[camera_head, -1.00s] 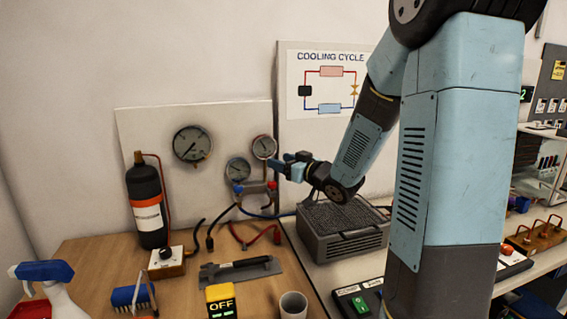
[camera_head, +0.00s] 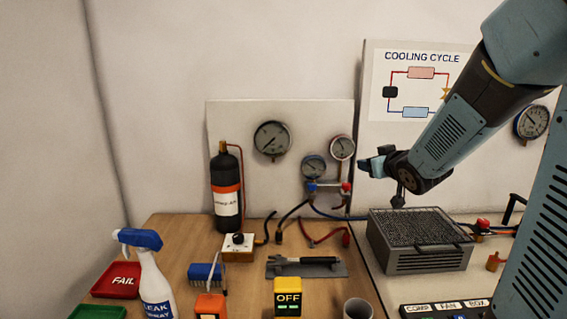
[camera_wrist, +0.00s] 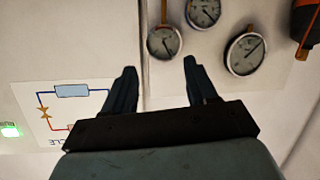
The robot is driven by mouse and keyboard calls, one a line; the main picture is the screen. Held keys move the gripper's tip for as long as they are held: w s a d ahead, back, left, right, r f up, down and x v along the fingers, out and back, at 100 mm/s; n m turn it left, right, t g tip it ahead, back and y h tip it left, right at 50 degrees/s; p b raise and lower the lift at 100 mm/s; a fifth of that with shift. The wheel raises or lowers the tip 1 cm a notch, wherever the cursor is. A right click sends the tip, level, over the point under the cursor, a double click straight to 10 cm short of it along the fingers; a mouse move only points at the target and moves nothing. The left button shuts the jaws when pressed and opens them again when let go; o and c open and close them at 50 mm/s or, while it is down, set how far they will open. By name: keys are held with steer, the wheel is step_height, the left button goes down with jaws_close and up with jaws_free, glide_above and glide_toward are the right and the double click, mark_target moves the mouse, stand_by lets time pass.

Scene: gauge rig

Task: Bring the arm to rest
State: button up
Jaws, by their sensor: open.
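My gripper (camera_head: 372,166) is in the air in front of the gauge board, above and left of the grey finned box. In the wrist view my gripper (camera_wrist: 158,75) has its two dark fingers spread apart with nothing between them. The picture in the wrist view is upside down, with the gauges beyond the fingertips. My blue and black arm (camera_head: 450,135) reaches in from the right and hides part of the cooling cycle poster.
The gauge board (camera_head: 230,120) carries a large gauge (camera_head: 272,139) and two smaller ones. A black cylinder (camera_head: 226,190) stands at its left. The grey finned box (camera_head: 420,240) sits below my arm. A spray bottle (camera_head: 152,275) and red FAIL tray (camera_head: 117,280) are front left.

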steer(key=s+a+m+g+h, duration=0.1)
steer(key=s+g, duration=0.7)
steer(key=s, duration=2.1)
steer(key=a+r+m, duration=0.1)
steer(key=m, duration=0.1)
steer(key=shift+m+g+h, duration=0.3)
steer(key=shift+g+h, duration=0.1)
